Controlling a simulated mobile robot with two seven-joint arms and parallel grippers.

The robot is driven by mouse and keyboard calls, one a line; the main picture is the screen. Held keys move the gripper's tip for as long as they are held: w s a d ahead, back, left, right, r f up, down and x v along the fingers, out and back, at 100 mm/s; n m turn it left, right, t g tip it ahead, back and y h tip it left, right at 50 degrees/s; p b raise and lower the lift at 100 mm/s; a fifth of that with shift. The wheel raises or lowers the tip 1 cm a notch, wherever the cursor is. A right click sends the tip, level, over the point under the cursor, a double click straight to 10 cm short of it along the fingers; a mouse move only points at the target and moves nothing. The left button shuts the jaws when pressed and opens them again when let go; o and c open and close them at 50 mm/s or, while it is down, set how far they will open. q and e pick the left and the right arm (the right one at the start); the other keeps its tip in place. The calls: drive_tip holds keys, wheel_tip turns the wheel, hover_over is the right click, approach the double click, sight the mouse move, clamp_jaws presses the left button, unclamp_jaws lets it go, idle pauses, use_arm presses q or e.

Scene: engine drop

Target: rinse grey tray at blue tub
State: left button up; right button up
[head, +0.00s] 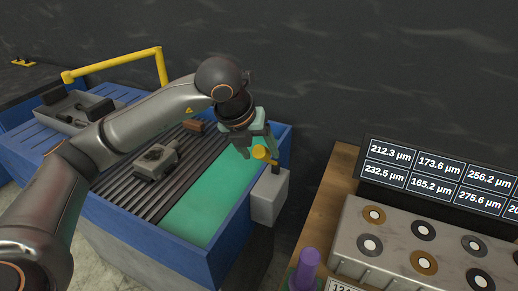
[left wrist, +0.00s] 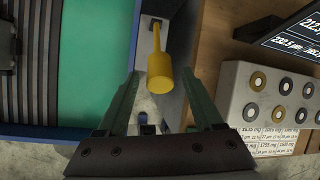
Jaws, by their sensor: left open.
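The blue tub (head: 185,258) stands at centre left, with green liquid or a green floor (head: 210,205) on its right side and dark slats (head: 130,185) on its left. A grey tray (head: 68,128) holding dark parts sits on the blue ribbed surface at the far left. My left gripper (head: 257,140) is open over the tub's right edge, beside a yellow-headed tool (head: 261,153). In the left wrist view the tool's yellow head (left wrist: 160,75) shows between the spread fingers, its thin neck running away. My right gripper is not in view.
A grey box (head: 269,203) hangs on the tub's right side. A grey metal part (head: 155,160) and a brown block (head: 194,126) lie on the slats. A yellow rail (head: 115,62) rises behind. A wooden bench (head: 325,205) with displays and a ringed grey block (head: 400,235) stands right.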

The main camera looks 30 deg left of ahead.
use_arm(q)
drive_tip(key=shift+w+f, duration=0.1)
drive_tip(key=shift+f, duration=0.05)
clamp_jaws()
idle(0.5)
idle(0.9)
